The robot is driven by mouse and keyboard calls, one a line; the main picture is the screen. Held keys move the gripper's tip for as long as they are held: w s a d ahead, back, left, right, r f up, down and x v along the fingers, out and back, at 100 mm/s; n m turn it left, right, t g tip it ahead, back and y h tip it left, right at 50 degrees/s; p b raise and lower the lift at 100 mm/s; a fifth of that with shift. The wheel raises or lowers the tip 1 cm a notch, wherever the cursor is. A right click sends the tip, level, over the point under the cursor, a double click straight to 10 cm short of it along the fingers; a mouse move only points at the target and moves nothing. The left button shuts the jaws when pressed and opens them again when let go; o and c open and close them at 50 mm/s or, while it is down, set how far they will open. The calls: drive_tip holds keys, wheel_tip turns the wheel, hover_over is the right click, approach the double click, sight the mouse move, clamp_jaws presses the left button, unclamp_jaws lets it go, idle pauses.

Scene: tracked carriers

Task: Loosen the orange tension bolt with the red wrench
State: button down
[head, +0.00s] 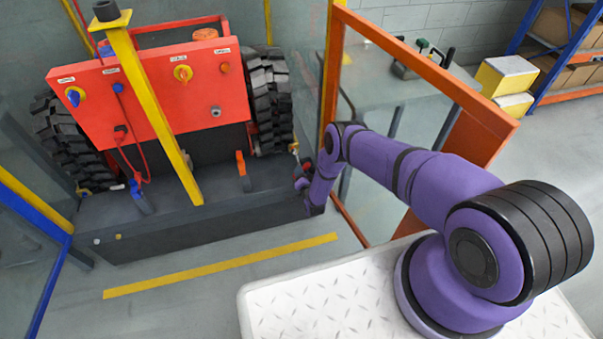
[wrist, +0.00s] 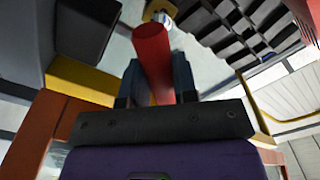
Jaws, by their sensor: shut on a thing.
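My gripper (wrist: 154,88) is shut on the red wrench (wrist: 151,50), whose thick red handle points away from the fingers in the wrist view. In the head view my gripper (head: 303,181) is beside the lower end of the carrier's right track, mostly hidden by my arm. A small brassy and silver fitting (head: 293,148) sits at the foot of that track, just above the gripper. A pale metal piece (wrist: 160,16) shows beyond the handle in the wrist view. I cannot tell whether either is the orange tension bolt, or whether the wrench touches it.
The red carrier body (head: 200,85) stands between two black tracks (head: 268,100) on a dark platform (head: 215,221). A yellow post (head: 150,100) rises in front.

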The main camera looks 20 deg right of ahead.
drive_tip(key=shift+w, duration=0.45)
idle(0.6)
drive_tip(key=c, duration=1.7)
unclamp_jaws()
clamp_jaws()
drive_tip(key=shift+n, duration=0.6)
drive_tip(key=shift+n, duration=0.5)
drive_tip(key=shift+n, duration=0.6)
